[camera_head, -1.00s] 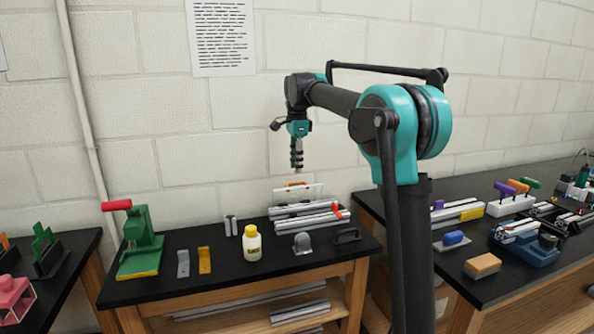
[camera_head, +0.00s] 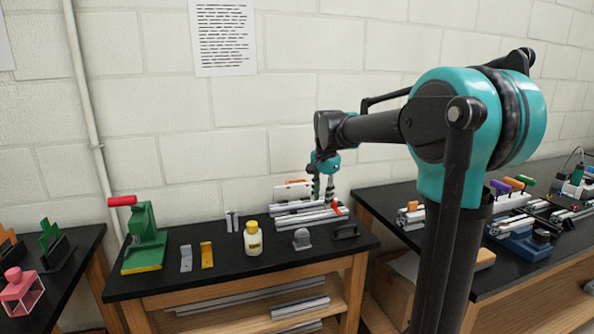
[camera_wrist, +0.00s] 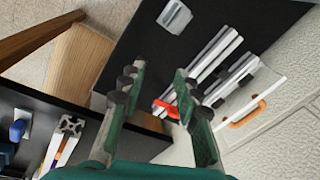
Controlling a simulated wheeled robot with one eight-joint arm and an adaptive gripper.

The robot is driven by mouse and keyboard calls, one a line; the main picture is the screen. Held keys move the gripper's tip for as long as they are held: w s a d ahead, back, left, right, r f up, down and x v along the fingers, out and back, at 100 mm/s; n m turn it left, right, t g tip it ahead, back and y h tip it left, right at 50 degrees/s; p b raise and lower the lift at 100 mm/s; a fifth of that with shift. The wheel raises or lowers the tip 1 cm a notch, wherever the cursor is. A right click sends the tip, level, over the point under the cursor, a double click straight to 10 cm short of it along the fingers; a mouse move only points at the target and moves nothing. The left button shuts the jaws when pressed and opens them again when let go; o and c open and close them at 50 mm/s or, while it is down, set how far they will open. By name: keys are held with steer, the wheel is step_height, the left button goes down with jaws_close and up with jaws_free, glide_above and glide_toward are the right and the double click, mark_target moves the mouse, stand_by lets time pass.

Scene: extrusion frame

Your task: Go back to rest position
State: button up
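My gripper (camera_head: 324,190) is above the back right part of the middle bench, just in front of the aluminium extrusions in the head view. In the wrist view my gripper (camera_wrist: 165,95) has its two green and black fingers spread wide apart, with nothing between them. The silver extrusions (camera_wrist: 215,60) and a red piece (camera_wrist: 166,108) show beyond the fingers. The gripper hides part of the extrusions in the head view.
The middle bench (camera_head: 150,285) also bears a green press (camera_head: 146,240), a yellow-capped bottle (camera_head: 253,238), brackets (camera_head: 207,255) and a black handle (camera_head: 345,231). The right bench holds a blue fixture (camera_head: 522,246). A white case with an orange handle (camera_wrist: 247,113) stands by the wall.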

steer(key=s+d+f+n+t, duration=0.1)
steer(key=s+d+f+n, duration=0.3)
steer(key=s+f, duration=0.7)
steer(key=s+d+f+n+t, duration=0.1)
steer(key=s+d+f+n, duration=0.4)
steer(key=s+f, duration=0.5)
steer(key=s+d, duration=0.2)
steer(key=s, duration=0.4)
steer(key=shift+s+f+n, duration=0.2)
steer(key=shift+f+n, duration=0.1)
steer(key=shift+f, duration=0.05)
